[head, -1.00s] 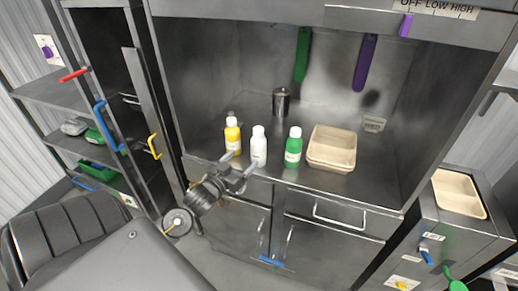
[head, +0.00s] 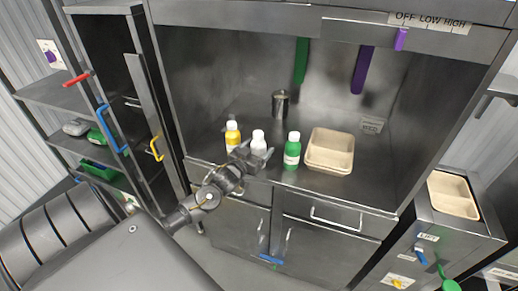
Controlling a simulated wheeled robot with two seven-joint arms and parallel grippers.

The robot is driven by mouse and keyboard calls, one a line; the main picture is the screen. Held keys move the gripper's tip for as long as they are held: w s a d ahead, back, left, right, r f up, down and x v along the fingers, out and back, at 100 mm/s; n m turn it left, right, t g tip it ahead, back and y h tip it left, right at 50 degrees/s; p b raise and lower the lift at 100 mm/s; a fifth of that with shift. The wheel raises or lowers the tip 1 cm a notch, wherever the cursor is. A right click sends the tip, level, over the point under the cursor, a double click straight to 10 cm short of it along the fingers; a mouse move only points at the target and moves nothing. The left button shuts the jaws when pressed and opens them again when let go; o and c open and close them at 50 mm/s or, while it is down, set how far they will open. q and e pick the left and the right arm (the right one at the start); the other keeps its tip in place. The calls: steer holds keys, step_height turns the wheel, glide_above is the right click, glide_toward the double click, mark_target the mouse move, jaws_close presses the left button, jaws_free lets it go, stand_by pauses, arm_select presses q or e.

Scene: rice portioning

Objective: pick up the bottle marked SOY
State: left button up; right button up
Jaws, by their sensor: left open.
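Three small bottles with white caps stand upright on the steel counter (head: 345,185): a yellow one (head: 232,134), a white one (head: 258,147) and a green one (head: 292,154). Their labels are too small to read, so I cannot tell which is marked SOY. My left gripper (head: 255,152) is open at the white bottle, its fingers reaching to either side of it and hiding its lower part. One finger also overlaps the yellow bottle in the picture. I cannot tell whether the fingers touch the bottle. My right gripper is not in view.
A tan stack of trays (head: 330,150) stands right of the green bottle. A metal canister (head: 280,104) stands behind the bottles. Green (head: 301,62) and purple (head: 363,70) handles hang above. Free counter lies right of the trays.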

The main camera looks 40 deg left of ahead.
arm_select(q)
steer(key=shift+w, duration=0.25)
steer(key=shift+s, duration=0.1)
steer(key=shift+c, duration=0.6)
steer(key=shift+a, duration=0.1)
steer(key=c, duration=1.2)
steer(key=shift+o, duration=0.2)
steer(key=shift+r, duration=0.1)
steer(key=shift+r, duration=0.5)
steer(key=s+a+r+b, duration=0.3)
steer(key=s+a+r, duration=0.6)
steer(key=r, duration=0.3)
steer(key=shift+a+b, duration=0.4)
steer(key=shift+a, duration=0.35)
